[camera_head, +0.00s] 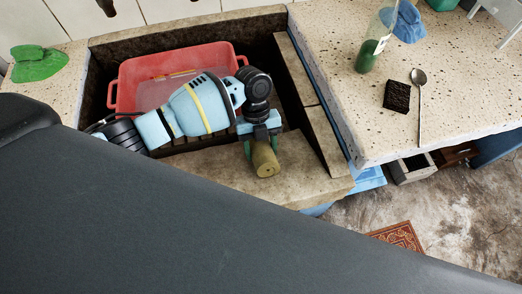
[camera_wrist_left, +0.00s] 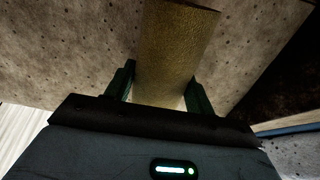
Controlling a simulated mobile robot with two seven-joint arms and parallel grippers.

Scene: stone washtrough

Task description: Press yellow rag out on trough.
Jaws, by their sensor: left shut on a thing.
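The yellow rag (camera_head: 265,160) is a rolled, olive-yellow cylinder. My left gripper (camera_head: 262,143) is shut on it, at the front ledge of the stone trough (camera_head: 225,172). In the left wrist view the rag (camera_wrist_left: 172,45) stands out between the two dark fingers of the left gripper (camera_wrist_left: 158,90), with the pitted stone behind it. I cannot tell whether the rag touches the stone. My right gripper is not in view.
A red basin (camera_head: 225,55) sits in the trough behind my left arm. The speckled counter on the right holds a bottle (camera_head: 368,55), a blue cloth (camera_head: 407,22), a dark scrubber (camera_head: 397,96) and a spoon (camera_head: 419,100). A green cloth (camera_head: 38,64) lies at left.

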